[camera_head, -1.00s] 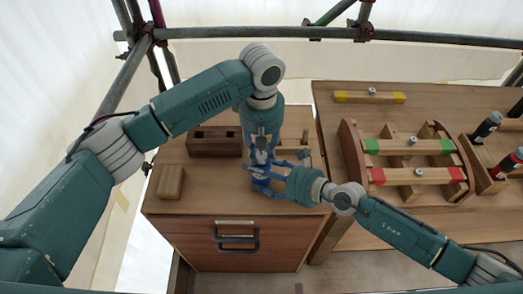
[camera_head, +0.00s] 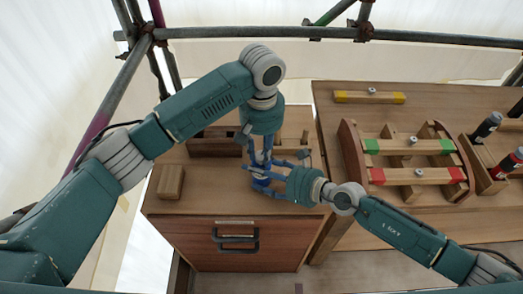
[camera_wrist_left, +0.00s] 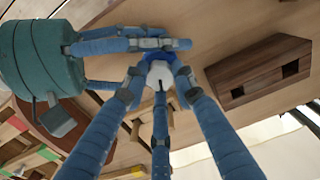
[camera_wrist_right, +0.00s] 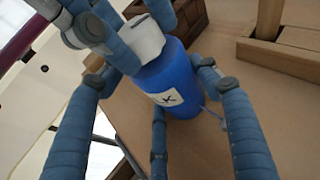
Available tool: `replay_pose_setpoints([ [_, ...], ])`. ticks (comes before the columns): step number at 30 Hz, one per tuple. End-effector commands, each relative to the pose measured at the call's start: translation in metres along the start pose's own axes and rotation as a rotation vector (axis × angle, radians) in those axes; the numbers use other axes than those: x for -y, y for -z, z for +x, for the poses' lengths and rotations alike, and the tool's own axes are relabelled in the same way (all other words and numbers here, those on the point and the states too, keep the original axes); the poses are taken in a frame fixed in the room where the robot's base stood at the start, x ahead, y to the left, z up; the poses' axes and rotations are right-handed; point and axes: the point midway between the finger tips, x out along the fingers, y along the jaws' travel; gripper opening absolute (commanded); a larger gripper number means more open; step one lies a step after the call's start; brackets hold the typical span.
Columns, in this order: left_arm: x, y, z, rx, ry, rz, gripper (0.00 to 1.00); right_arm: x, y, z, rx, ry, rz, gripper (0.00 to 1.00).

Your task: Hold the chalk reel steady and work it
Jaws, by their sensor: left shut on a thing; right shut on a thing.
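The chalk reel is a blue bottle-like body (camera_wrist_right: 170,85) with a white top (camera_wrist_right: 143,42) and a paper label; it stands upright on the wooden cabinet top. In the head view its blue base (camera_head: 261,183) shows low between the fingers. My left gripper (camera_head: 262,163) comes down from above and is shut on the reel's white top, which also shows in the left wrist view (camera_wrist_left: 160,73). My right gripper (camera_head: 266,178) comes in low from the right and is shut around the blue body. Fingers hide much of the reel in the head view.
A wooden block (camera_head: 171,182) lies left on the cabinet, and a slotted wooden box (camera_head: 213,143) stands behind. The cabinet front has a drawer with a dark handle (camera_head: 236,239). On the right table stands a wooden rack (camera_head: 415,176) with colour-ended bars. Scaffold poles (camera_head: 260,33) cross behind.

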Motion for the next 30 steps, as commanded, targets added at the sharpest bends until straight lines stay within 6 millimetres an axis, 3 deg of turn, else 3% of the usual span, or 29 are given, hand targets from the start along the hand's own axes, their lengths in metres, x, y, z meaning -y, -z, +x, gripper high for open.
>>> replay_pose_setpoints([
  [12, -0.0009, 0.0002, -0.0009, -0.002, -0.001, 0.174, 0.00, -0.0003, 0.0009, 0.0000, -0.002, -0.001, 0.000, 0.32],
  [27, -0.0009, 0.0002, -0.0010, -0.002, -0.001, 0.191, 0.00, -0.0004, 0.0012, 0.0000, -0.002, -0.001, 0.000, 0.32],
  [28, -0.0009, 0.0002, -0.0010, -0.002, -0.001, 0.191, 0.32, -0.0004, 0.0013, 0.0000, -0.002, -0.001, 0.000, 0.32],
  [30, -0.0008, 0.0002, -0.0010, -0.002, -0.001, 0.190, 0.46, -0.0004, 0.0012, 0.0000, -0.002, -0.001, 0.000, 0.32],
])
